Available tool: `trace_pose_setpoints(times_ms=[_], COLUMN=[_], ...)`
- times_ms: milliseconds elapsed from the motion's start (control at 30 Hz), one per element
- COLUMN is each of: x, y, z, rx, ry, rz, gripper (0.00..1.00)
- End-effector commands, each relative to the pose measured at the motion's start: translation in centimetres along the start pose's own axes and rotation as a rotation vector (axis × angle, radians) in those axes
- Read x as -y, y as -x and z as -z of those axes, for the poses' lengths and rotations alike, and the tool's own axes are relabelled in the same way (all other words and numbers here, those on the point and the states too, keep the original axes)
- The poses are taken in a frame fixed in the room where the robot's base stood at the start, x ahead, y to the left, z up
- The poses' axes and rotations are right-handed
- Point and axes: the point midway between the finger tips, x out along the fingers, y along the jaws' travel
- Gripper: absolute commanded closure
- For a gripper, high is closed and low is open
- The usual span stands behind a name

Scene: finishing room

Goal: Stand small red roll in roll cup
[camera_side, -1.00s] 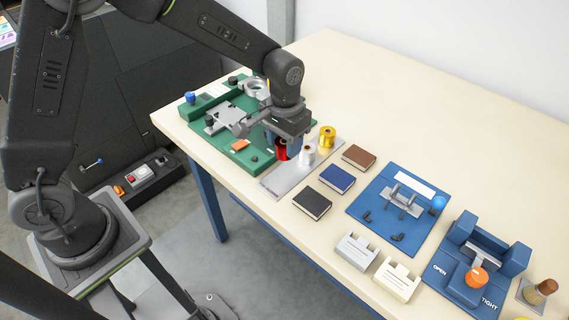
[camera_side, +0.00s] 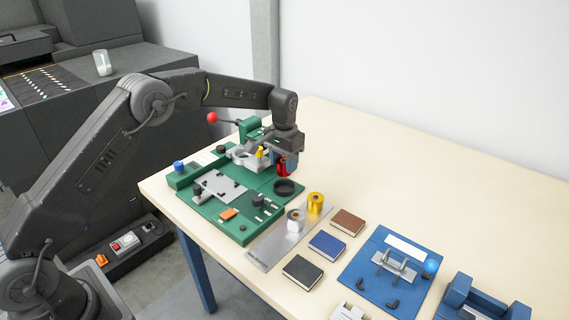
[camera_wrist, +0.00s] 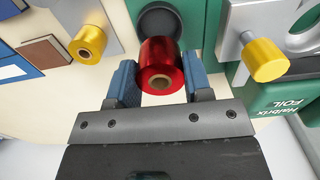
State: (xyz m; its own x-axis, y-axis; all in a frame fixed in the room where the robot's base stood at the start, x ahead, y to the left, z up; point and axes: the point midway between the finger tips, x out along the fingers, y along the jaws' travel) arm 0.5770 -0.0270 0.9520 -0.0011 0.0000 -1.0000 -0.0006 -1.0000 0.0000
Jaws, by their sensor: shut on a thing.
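My gripper (camera_side: 282,161) is shut on the small red roll (camera_side: 283,169), a shiny metallic red spool. In the wrist view, the blue fingers of my gripper (camera_wrist: 161,80) press on both sides of the red roll (camera_wrist: 150,75), and its cored end faces the camera. The roll cup (camera_side: 289,187), taken to be the round black dish at the right corner of the green machine, is just below the roll in the side view. The cup (camera_wrist: 172,28) is beyond the roll in the wrist view, partly hidden by it. The roll looks apart from the cup.
A gold roll (camera_side: 316,203) and a silver roll (camera_side: 295,221) stand on a grey strip (camera_side: 263,256). Books and a blue fixture (camera_side: 357,270) lie nearby. The back right table is clear.

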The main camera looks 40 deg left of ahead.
Motion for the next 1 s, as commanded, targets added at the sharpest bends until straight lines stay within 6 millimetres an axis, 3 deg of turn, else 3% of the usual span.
trace_pose_setpoints(times_ms=[500,1000], x=[-0.1,-0.1], y=[-4.5,-4.9], z=[-0.1,0.0], rx=[0.0,-0.002], ry=[0.001,0.001], rz=[0.0,0.0], gripper=[0.75,0.75])
